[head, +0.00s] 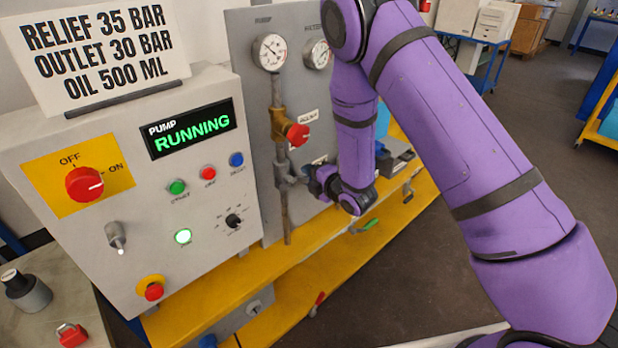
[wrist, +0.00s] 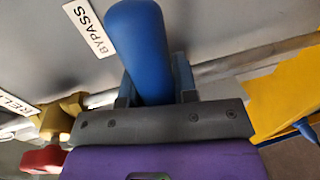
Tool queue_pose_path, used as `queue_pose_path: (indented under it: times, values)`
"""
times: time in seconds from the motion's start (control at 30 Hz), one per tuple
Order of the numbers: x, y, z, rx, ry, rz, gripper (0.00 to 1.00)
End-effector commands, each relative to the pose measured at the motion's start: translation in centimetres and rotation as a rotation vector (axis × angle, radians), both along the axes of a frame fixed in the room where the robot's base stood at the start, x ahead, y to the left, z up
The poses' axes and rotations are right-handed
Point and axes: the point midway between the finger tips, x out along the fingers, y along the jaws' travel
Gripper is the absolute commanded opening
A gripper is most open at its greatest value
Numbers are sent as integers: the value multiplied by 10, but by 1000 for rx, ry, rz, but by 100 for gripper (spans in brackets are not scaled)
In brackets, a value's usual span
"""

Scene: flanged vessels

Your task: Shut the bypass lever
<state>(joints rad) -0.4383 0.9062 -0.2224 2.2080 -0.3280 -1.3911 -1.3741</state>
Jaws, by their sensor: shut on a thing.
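The bypass lever (wrist: 138,38) has a thick blue handle, seen large in the wrist view beside a white BYPASS label (wrist: 88,28). My gripper (wrist: 155,82) is shut on this handle, with a grey finger on each side of it. In the head view my gripper (head: 303,181) is at the vertical pipe on the grey panel, below the brass valve. The lever cannot be made out there behind my wrist. The lever's pivot is hidden in both views.
A brass valve with a red knob (head: 298,134) sits just above my gripper; the red knob also shows in the wrist view (wrist: 42,158). Gauges (head: 269,52) are higher on the panel. The pump display (head: 190,128) reads RUNNING. A yellow ledge (head: 240,285) runs below.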

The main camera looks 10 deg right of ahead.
Motion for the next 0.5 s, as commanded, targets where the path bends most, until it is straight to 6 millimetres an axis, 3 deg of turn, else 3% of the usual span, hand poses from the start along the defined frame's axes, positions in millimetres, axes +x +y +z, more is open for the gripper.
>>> queue_pose_path:
  times: [0.5]
  values:
    - [0, -1, 2, -28, -17, -1, 0]
